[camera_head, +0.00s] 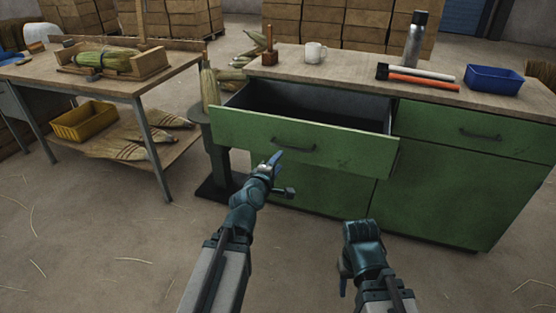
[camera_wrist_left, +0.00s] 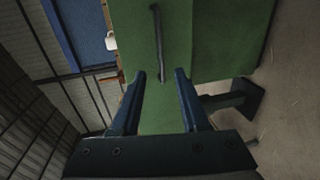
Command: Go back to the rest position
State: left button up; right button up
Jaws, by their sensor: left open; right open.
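My left gripper (camera_head: 274,160) is in front of the open green drawer (camera_head: 290,142), a little below its dark handle (camera_head: 293,148). In the left wrist view its two blue fingers (camera_wrist_left: 160,88) are apart with nothing between them, and the drawer handle (camera_wrist_left: 158,40) shows ahead of them. The fingers look apart from the handle. My right gripper (camera_head: 345,275) is low in front of the green cabinet (camera_head: 440,190), pointing down, with nothing seen in it. Its fingertips are partly hidden by its own body.
The drawer sticks out from the cabinet toward me. A bench (camera_head: 120,85) with a broom stands left.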

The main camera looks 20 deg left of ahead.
pick_arm(q)
jog(key=shift+s, duration=0.35)
pick_arm(e)
jog(key=shift+s, duration=0.35)
jog(key=shift+r, duration=0.1)
pick_arm(q)
jog(key=s+d+r+m+g+h+p, duration=0.1)
jog(key=s+d+m+g+h+p, duration=0.1)
jog(key=s+d+m+g+p, duration=0.35)
jog(key=s+d+r+m+g+h+p, duration=0.1)
jog(key=s+d+m+g+p, duration=0.2)
jog(key=d+m+p, duration=0.55)
jog(key=s+d+r+m+g+y+p, duration=0.1)
jog(key=s+r+m+g+y+p, duration=0.1)
jog(key=s+p, duration=0.3)
jog(key=s+r+m+g+y+p, duration=0.3)
jog(key=s+m+g+p, duration=0.2)
jog(key=s, duration=0.5)
jog(key=shift+s+d+r+p, duration=0.25)
jog(key=shift+d+r+p, duration=0.05)
jog(key=shift+d+p, duration=0.15)
pick_arm(e)
notch_tip(320, 180, up, 25)
